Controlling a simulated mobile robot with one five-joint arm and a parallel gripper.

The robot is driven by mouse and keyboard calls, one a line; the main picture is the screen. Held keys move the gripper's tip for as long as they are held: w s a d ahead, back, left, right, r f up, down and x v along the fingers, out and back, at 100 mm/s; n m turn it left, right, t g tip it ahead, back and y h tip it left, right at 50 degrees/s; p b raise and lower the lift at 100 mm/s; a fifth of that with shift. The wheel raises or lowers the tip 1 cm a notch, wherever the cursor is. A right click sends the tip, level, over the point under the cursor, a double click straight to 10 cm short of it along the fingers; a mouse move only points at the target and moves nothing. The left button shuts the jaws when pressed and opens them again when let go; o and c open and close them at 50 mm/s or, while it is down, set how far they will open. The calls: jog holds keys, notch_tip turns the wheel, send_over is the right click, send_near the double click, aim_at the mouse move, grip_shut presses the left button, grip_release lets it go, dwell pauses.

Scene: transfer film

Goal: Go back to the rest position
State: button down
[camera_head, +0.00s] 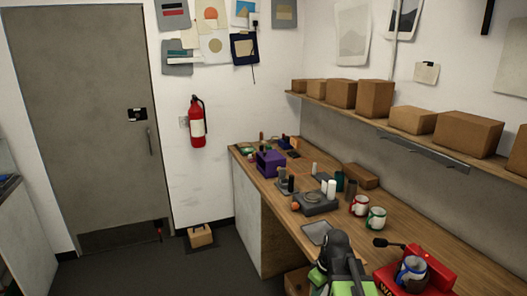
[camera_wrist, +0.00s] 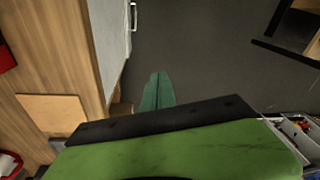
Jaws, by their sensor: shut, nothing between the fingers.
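My gripper (camera_wrist: 158,92) shows in the wrist view as a narrow teal pair of fingers, closed together with nothing between them. It points down over the dark grey floor (camera_wrist: 205,60), beside the wooden workbench (camera_wrist: 45,65). A wide green and black part of my arm fills the bottom of that view. In the head view my black and green arm stands at the bottom centre, in front of the bench (camera_head: 280,225). The fingertips cannot be made out there.
A red machine (camera_head: 440,272) is right of my arm. Cardboard boxes (camera_head: 375,98) line the shelf (camera_head: 390,122). Floor (camera_head: 150,265) is open by the door (camera_head: 85,120).

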jog(key=s+m, duration=0.1)
jog(key=m, duration=0.1)
jog(key=s+a+f+m+h, duration=0.1)
jog(key=s+m, duration=0.1)
jog(key=m, duration=0.1)
jog(key=s+m, duration=0.2)
jog(key=shift+a+f+m+g, duration=0.3)
jog(key=shift+a+m+g, duration=0.05)
jog(key=shift+m+g, duration=0.05)
